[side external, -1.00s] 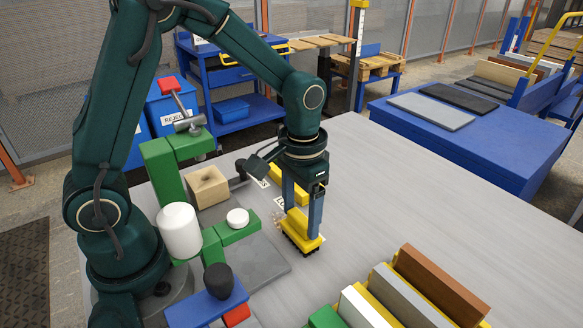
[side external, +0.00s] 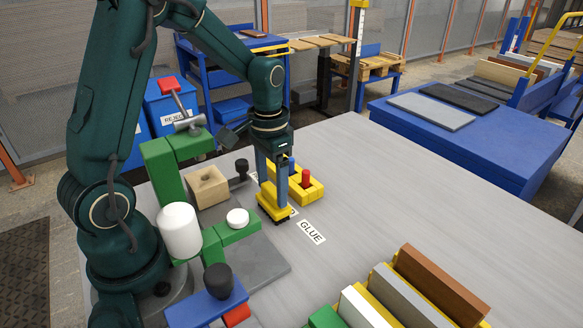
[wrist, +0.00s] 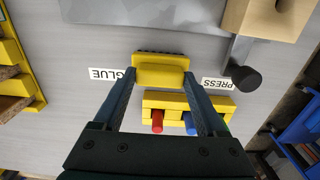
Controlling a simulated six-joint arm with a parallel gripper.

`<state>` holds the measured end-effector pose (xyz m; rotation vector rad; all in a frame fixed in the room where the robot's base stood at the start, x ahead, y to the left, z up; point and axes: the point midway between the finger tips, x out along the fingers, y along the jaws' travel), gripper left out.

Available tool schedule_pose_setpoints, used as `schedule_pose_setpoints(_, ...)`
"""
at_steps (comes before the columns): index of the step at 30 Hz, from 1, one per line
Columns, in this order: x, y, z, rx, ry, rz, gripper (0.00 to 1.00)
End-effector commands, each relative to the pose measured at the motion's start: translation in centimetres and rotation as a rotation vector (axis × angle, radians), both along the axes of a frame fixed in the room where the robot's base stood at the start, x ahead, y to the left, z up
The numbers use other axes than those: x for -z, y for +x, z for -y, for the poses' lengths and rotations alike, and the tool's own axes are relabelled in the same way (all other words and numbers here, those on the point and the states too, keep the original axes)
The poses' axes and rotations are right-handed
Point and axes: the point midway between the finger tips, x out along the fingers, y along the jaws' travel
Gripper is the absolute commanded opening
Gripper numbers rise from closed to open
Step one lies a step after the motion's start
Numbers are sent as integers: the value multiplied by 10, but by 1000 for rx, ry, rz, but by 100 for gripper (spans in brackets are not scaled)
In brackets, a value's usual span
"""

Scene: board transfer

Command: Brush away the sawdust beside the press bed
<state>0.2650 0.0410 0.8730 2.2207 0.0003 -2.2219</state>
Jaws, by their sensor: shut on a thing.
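My gripper (side external: 273,190) is shut on a yellow brush (side external: 273,206) with dark bristles. In the wrist view the brush (wrist: 160,70) lies across between my two fingertips (wrist: 159,78). The bristles are at or just above the grey table; I cannot tell whether they touch. The press bed, a dark grey plate (side external: 265,265), lies to the left and nearer the side camera. In the wrist view its edge (wrist: 200,14) is beyond the brush. I see no clear sawdust now; the brush and fingers may hide some.
A yellow holder (side external: 312,195) with red and blue pieces stands close behind the brush. A GLUE label (side external: 311,231) lies on the table. The green press frame (side external: 163,172) and wooden block (side external: 207,187) stand left. A board rack (side external: 395,305) is at front right. The table's middle is clear.

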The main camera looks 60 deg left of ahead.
Motion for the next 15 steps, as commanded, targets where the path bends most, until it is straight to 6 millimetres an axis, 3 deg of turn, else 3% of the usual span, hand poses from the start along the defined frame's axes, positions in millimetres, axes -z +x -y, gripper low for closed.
schedule_pose_setpoints(4, -26, 1, 0, 1, 3, 10, 14)
schedule_pose_setpoints(15, -57, 0, 1, 1, 1, 4, 14)
